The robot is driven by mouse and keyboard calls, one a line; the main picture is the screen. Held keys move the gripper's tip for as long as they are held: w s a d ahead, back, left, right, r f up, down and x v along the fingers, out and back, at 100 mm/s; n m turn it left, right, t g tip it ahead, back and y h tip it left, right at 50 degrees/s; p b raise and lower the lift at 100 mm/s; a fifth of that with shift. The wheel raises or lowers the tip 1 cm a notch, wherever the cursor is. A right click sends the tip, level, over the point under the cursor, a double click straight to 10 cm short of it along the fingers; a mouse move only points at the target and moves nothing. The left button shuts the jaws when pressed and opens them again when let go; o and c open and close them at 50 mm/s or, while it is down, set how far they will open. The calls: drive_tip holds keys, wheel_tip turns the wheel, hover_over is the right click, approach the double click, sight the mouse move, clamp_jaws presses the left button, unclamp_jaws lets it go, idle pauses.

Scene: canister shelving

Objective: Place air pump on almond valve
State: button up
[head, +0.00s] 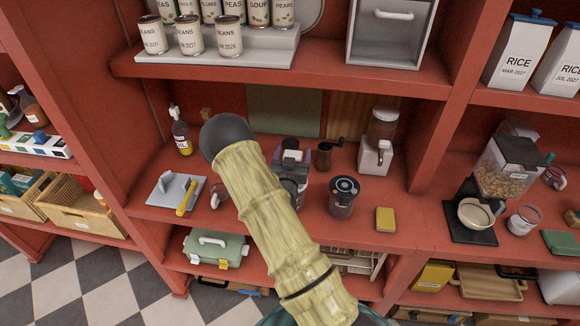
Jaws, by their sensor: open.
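A dark clear-sided canister (342,200) with a round black lid stands on the middle shelf, right of my arm. A pale ring marks its lid top; it may be the almond canister, but no label is readable. My gripper (291,157) is partly hidden behind my own arm. Its dark fingers appear apart, over the back middle of the shelf, left of the canister and not touching it. A whitish shape shows between or behind the fingers; I cannot tell what it is. I cannot pick out the air pump with certainty.
A brown hand grinder (327,156), a white dispenser (376,155) and a yellow sponge (385,219) stand nearby. Left are a soap bottle (182,137), a grey board (168,192) and a partly hidden glass jar (219,195). The upper shelf (300,72) hangs above.

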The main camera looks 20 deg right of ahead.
drive_tip(key=b+v, duration=0.6)
drive_tip(key=v, duration=0.6)
drive_tip(key=shift+b, duration=0.3)
